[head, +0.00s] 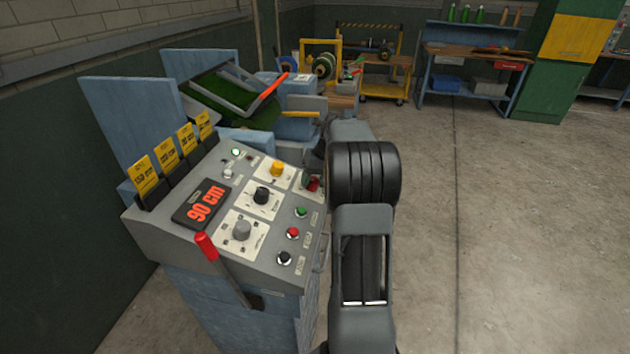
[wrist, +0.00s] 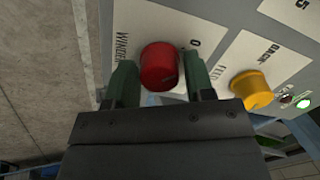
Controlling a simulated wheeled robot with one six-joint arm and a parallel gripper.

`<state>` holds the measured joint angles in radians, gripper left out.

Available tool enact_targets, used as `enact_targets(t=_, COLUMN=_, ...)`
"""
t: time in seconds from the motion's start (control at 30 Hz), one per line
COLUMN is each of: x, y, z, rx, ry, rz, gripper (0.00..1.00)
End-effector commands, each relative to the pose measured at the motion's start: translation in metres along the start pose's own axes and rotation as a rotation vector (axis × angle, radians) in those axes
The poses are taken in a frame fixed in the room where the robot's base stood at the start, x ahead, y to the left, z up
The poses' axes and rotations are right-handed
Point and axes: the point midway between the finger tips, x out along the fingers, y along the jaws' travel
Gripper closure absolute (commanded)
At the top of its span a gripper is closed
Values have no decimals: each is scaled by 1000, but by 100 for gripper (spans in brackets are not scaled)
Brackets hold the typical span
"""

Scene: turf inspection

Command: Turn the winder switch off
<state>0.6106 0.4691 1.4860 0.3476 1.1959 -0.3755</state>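The winder switch is a red round knob (wrist: 161,66) on a white plate lettered WINDER, with a 0 mark beside it in the wrist view. My gripper (wrist: 160,82) has its two green fingers on either side of the knob, very close to its sides. Slim gaps seem to show, so it looks open around the knob. The knob's pointer direction is not clear. In the head view the red knob (head: 314,185) is at the right edge of the sloped control panel (head: 160,226), partly hidden by a green finger.
A yellow knob (wrist: 251,89) on a FEED plate sits just right of the gripper in the wrist view. The panel also has a grey knob (head: 241,230), a black knob (head: 262,195), several buttons, a 90 cm display (head: 201,204) and a red-handled lever (head: 206,246).

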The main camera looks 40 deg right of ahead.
Motion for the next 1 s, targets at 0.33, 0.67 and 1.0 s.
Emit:
enact_targets(t=0.33, x=2, y=0, z=1, rx=2, ry=-5, rz=-1, gripper=35)
enact_targets(t=0.67, x=-32, y=1, z=0, rx=3, ry=-1, rz=0, gripper=35)
enact_targets(t=1.0, x=-100, y=0, z=0, rx=2, ry=-1, rz=0, gripper=35)
